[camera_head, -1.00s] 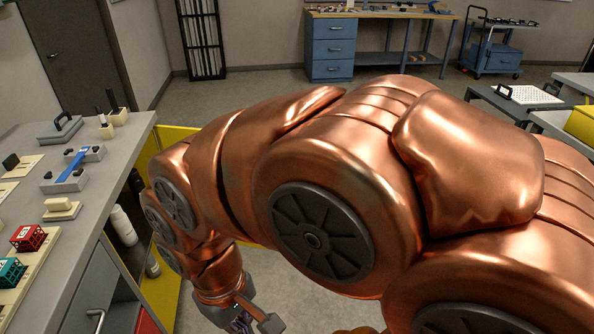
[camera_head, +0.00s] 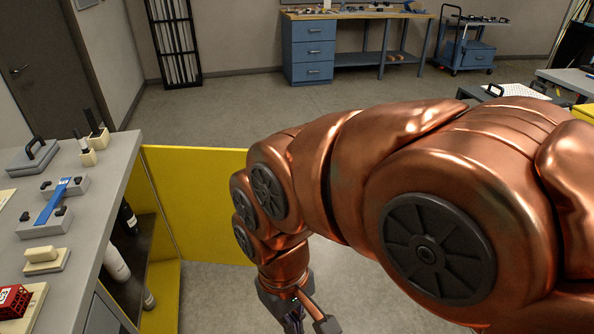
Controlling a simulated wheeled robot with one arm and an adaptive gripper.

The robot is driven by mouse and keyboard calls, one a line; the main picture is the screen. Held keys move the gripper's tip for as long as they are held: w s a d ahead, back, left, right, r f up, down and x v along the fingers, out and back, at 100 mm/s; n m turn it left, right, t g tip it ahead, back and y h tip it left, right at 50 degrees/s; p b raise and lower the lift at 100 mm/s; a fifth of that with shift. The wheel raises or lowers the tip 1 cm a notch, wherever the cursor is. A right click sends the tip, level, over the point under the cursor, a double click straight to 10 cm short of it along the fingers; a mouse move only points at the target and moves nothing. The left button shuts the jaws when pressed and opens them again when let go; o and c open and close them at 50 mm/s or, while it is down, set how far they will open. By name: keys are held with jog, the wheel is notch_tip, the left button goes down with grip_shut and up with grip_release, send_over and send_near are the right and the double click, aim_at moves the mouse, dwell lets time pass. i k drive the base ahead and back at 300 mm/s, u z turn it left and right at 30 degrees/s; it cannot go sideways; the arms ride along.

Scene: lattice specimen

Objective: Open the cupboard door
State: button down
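The cupboard under the grey worktop has its yellow door (camera_head: 205,200) swung wide open, standing out to the right of the cupboard. Its right part is hidden behind my copper arm. The open cupboard front shows dark shelves with a white bottle (camera_head: 115,262) and a dark bottle (camera_head: 127,217). No held object shows.
The grey worktop (camera_head: 88,215) at left carries a blue-handled fixture (camera_head: 57,200), a red crate (camera_head: 12,300) and several blocks. A blue drawer bench (camera_head: 310,52) and a trolley (camera_head: 467,50) stand at the back. The floor between is clear.

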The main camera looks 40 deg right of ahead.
aim_at(191, 184)
jog(key=u, duration=0.1)
jog(key=i, duration=0.95)
jog(key=u, duration=0.7)
